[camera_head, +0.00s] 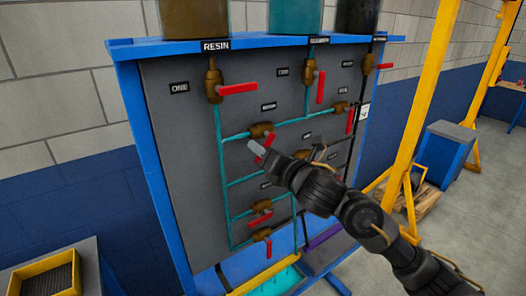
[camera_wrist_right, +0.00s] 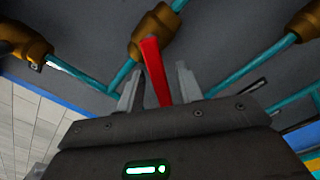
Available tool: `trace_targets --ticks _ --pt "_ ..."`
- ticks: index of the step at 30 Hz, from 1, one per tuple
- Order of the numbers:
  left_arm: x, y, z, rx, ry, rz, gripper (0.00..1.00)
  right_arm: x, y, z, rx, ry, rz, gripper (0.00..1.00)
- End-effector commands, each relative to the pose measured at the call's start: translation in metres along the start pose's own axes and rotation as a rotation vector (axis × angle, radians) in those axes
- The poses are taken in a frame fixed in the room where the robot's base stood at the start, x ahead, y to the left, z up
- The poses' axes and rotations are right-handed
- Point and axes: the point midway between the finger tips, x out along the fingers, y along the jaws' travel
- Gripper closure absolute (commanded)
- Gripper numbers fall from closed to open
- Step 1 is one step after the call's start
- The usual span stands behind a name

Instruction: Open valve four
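A brass valve (camera_head: 261,130) with a red lever (camera_head: 268,141) sits on a teal pipe at the panel's middle left. The small label (camera_head: 269,106) above it is too small to read, so I cannot tell whether it is valve four. My right gripper (camera_head: 264,151) is at this lever. In the right wrist view, the brass body (camera_wrist_right: 155,30) is above and the red lever (camera_wrist_right: 153,70) reaches down between the two open fingers of the gripper (camera_wrist_right: 160,88). Gaps show on both sides of the lever. My left gripper is out of view.
Other valves include the one labelled ONE (camera_head: 213,85), the upper middle one (camera_head: 309,72), the upper right one (camera_head: 369,63) and lower ones (camera_head: 260,207). Tanks stand on the blue shelf (camera_head: 150,48). A yellow post (camera_head: 425,95) stands at right.

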Motion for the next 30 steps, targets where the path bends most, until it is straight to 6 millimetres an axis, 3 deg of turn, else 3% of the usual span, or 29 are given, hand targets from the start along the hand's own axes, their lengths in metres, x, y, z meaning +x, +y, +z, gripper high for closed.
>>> trace_targets --ticks 8,21,30 --pt "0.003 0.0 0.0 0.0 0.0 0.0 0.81 -0.009 -0.001 0.0 -0.001 -0.001 0.001 0.64" --pt "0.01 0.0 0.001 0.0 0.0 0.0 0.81 -0.089 0.0 0.001 -0.004 -0.002 0.001 0.64" --pt "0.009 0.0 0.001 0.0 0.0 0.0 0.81 -0.109 0.0 0.0 0.0 0.0 -0.001 0.64"
